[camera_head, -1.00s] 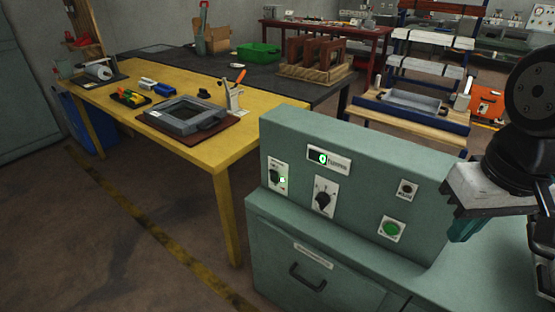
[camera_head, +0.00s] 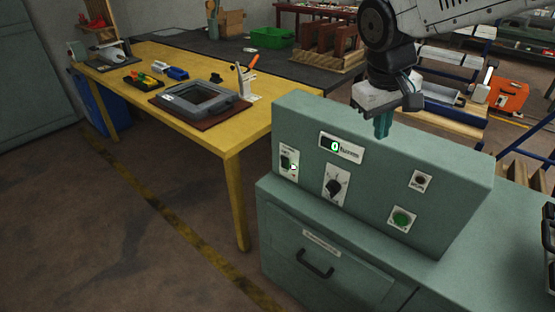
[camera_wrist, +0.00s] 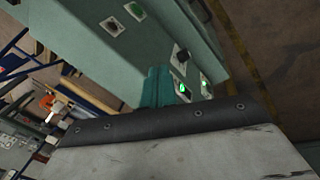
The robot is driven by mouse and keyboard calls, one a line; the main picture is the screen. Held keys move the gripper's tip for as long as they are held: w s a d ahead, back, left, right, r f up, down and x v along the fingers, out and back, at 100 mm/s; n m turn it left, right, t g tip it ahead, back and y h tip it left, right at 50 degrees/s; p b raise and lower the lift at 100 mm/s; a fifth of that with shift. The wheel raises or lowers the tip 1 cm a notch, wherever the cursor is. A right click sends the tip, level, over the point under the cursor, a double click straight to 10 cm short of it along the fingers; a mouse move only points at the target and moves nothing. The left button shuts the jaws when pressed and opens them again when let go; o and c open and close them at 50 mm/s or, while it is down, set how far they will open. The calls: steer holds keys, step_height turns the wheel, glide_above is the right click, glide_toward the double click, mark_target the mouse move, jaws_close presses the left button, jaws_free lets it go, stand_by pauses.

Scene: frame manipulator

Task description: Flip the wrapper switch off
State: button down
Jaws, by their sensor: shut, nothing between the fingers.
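The wrapper switch (camera_head: 287,162) is a dark switch on a white plate at the left end of the green control panel (camera_head: 375,190), with a lit green-white lamp beside it. In the wrist view, a white plate (camera_wrist: 206,88) just right of the fingers seems to be this switch, partly cut off by the gripper. My gripper (camera_head: 382,126) is shut and empty, its teal fingers pointing down by the panel's top edge, right of and higher than the switch. The fingers (camera_wrist: 157,88) also show in the wrist view, beside the lit display.
The panel also carries a display (camera_head: 341,147) reading 0, a black knob (camera_head: 335,186), a green button (camera_head: 402,219) and a small dark button (camera_head: 420,181). A yellow table (camera_head: 222,138) with tools stands behind left. Floor at the left is clear.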

mark_target(284, 163)
steer(key=w+a+f+n, duration=0.2)
steer(key=w+a+f, duration=0.4)
steer(key=a, duration=0.2)
steer(key=w+a+f+n+t, duration=0.1)
steer(key=w+a+f+n, duration=0.1)
steer(key=w+a+f, duration=0.3)
steer(key=w+a+f+n+t, duration=0.1)
steer(key=w+a+f, duration=0.5)
steer(key=a, duration=0.7)
step_height(284, 163, down, 3)
steer(key=shift+w+r+n+h, duration=0.2)
steer(key=shift+w+n+h, duration=0.15)
steer(key=shift+n, duration=0.35)
steer(key=shift+f, duration=0.1)
steer(key=w+d+f, duration=0.5)
steer(key=w+f, duration=0.1)
steer(key=f, duration=0.2)
steer(key=shift+w+f, duration=0.15)
steer(key=shift+w, duration=0.05)
